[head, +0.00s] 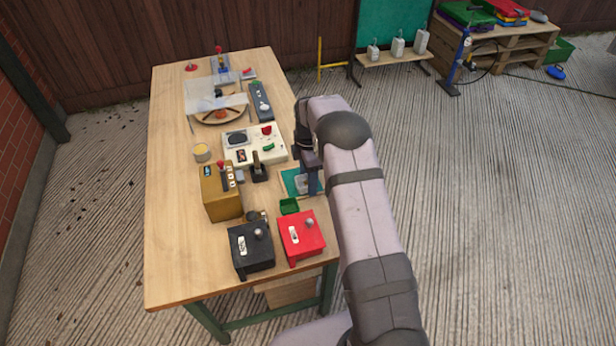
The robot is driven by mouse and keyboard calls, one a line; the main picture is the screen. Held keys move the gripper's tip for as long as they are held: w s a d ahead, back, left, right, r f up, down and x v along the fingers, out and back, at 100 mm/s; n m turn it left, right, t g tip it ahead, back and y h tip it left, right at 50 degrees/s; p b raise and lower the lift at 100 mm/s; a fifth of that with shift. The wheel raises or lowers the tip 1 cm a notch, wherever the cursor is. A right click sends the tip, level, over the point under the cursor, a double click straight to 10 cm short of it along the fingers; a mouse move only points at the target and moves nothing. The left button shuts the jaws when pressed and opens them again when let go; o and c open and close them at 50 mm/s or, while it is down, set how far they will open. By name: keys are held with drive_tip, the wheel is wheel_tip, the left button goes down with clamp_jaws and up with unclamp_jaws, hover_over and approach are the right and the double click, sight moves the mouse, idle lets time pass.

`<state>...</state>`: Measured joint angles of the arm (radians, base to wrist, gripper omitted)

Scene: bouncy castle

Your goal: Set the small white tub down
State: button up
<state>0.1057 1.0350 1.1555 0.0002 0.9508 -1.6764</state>
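A small whitish tub (301,183) shows at the right side of the table, over or on a teal mat (291,178). My gripper (311,186) points down right beside it, and its dark fingers partly cover the tub. I cannot tell whether the fingers are closed on the tub or whether the tub touches the mat. My arm hides the right part of this area.
A green tray (289,206), red box (302,238) and black box (251,248) stand in front. A white control panel (253,146) and black lever (258,168) are to the left. The table's left side is clear.

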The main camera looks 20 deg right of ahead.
wheel_tip(320, 180, up, 12)
drive_tip(key=b, duration=0.2)
drive_tip(key=shift+r, duration=0.15)
idle(0.5)
drive_tip(key=s+a+f+m, duration=0.1)
drive_tip(key=s+a+m, duration=0.1)
drive_tip(key=s+m, duration=0.7)
drive_tip(key=s+a+f+m, duration=0.1)
drive_tip(key=s+a+m, duration=0.2)
drive_tip(key=s+m, duration=0.6)
drive_tip(key=s, duration=1.3)
drive_tip(key=shift+s+a+f, duration=0.15)
drive_tip(key=shift+s+a, duration=0.2)
wheel_tip(320, 180, up, 6)
drive_tip(key=p, duration=0.6)
